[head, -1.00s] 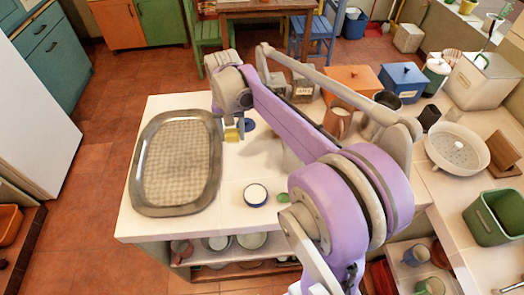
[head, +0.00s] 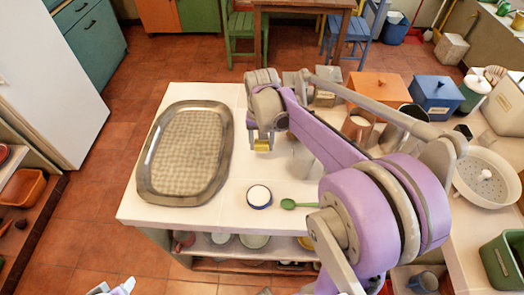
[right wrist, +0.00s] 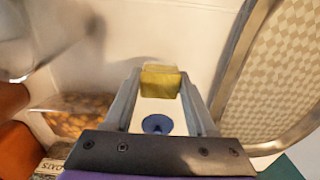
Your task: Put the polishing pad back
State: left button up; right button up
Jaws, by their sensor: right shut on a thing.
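A small yellow block, apparently the polishing pad, is between the fingertips of my right gripper (head: 263,141). In the right wrist view the pad (right wrist: 160,82) sits at the tips of both fingers, and the gripper (right wrist: 160,88) is shut on it. The gripper is over the white counter (head: 180,214), just right of the large oval metal tray (head: 145,180). A small round blue thing (right wrist: 157,124) lies on the counter below the pad in the wrist view.
A white-topped blue-rimmed pot (head: 259,196) and a green spoon (head: 290,204) lie at the counter's front. A clear glass (head: 302,162), an orange box (head: 381,92) and a blue box (head: 436,96) stand to the right. Several bowls are on the shelf below. Free counter surrounds the pot.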

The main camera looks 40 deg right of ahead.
aim_at(262, 157)
jog(key=shift+f, duration=1.95)
jog(key=shift+f, duration=0.2)
jog(key=o, duration=1.3)
jog(key=shift+r, duration=0.15)
